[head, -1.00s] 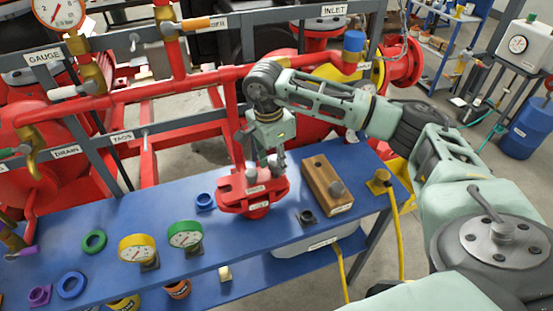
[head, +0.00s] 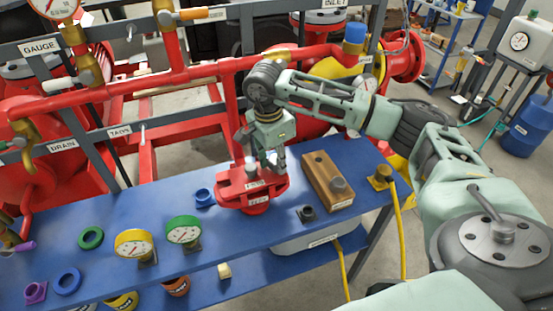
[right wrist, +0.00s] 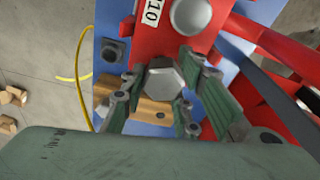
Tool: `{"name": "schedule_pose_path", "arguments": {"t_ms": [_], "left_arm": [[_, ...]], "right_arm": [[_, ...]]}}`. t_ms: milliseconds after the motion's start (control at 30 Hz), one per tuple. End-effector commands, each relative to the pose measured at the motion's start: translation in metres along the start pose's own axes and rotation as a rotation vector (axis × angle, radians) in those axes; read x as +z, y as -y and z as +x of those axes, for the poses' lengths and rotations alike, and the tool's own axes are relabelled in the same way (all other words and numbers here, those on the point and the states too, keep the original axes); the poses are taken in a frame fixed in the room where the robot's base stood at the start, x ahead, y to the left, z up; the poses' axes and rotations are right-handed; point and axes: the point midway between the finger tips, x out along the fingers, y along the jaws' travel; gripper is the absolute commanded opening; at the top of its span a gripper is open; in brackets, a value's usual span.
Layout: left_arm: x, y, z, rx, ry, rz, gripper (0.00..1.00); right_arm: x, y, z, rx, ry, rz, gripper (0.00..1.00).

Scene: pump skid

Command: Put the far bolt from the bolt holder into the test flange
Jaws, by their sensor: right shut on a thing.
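My right gripper (head: 272,162) is over the right part of the red test flange (head: 240,200) on the blue bench. In the right wrist view its fingers (right wrist: 167,92) are shut around the hex head of a grey bolt (right wrist: 164,84). The bolt's shank is hidden below its head, so I cannot tell how deep it sits. My left gripper is out of view.
A dark square fitting (head: 306,213) is close to the flange's right. A blue ring (head: 204,197), a green gauge (head: 184,233) and a yellow gauge (head: 134,243) stand to the left. Red pipework (head: 200,73) runs behind the bench.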

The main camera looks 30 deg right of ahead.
Motion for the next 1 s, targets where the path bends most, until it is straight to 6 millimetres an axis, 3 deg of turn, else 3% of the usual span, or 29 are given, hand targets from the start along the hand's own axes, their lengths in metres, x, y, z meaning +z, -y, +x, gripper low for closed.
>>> {"name": "schedule_pose_path", "arguments": {"t_ms": [367, 400, 600, 1000], "left_arm": [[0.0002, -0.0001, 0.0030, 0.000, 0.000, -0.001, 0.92], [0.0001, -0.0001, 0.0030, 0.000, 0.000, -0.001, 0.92], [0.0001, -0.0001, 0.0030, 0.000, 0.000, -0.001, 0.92], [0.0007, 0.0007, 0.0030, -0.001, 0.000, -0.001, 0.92]], "right_arm": [[0.0002, 0.0001, 0.0035, 0.000, 0.000, 0.000, 0.01], [0.0002, 0.0001, 0.0034, 0.000, 0.000, 0.000, 0.32], [0.0003, 0.0001, 0.0034, 0.000, 0.000, 0.000, 0.49], [0.0006, 0.0007, -0.0026, -0.002, 0.001, 0.000, 0.50]]}}
